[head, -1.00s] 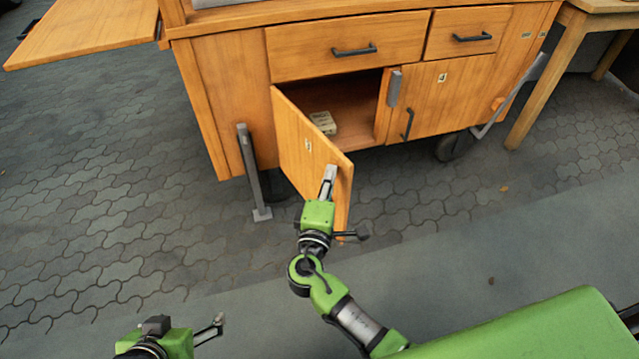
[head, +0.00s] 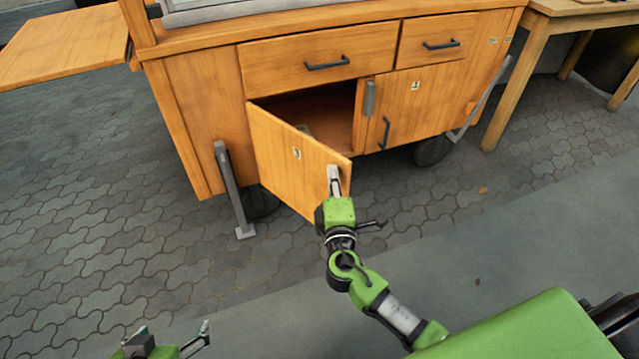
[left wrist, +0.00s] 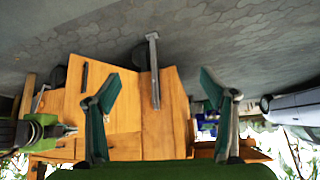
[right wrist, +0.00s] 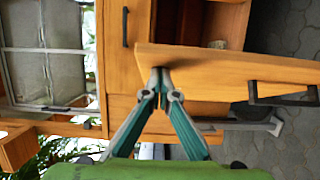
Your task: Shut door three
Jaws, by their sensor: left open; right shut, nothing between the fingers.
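The wooden door three (head: 290,160), with a small label that is hard to read, hangs partly open at the lower left of the wooden cart (head: 205,105). My right gripper (head: 334,175) is shut and empty, its tips at the door's outer face near the free edge. In the right wrist view the door (right wrist: 225,65) lies just beyond the shut fingertips (right wrist: 160,75), which seem to touch it. My left gripper (head: 192,340) is open and empty, low at the left, away from the door. The left wrist view shows its spread fingers (left wrist: 165,95).
A second lower door (head: 425,100) is shut, beside the opening. Two shut drawers (head: 320,60) are above. A small object (head: 304,130) inside the cabinet is mostly hidden by the door. A metal leg (head: 232,190) stands left of the door. A wooden table (head: 515,80) stands at right.

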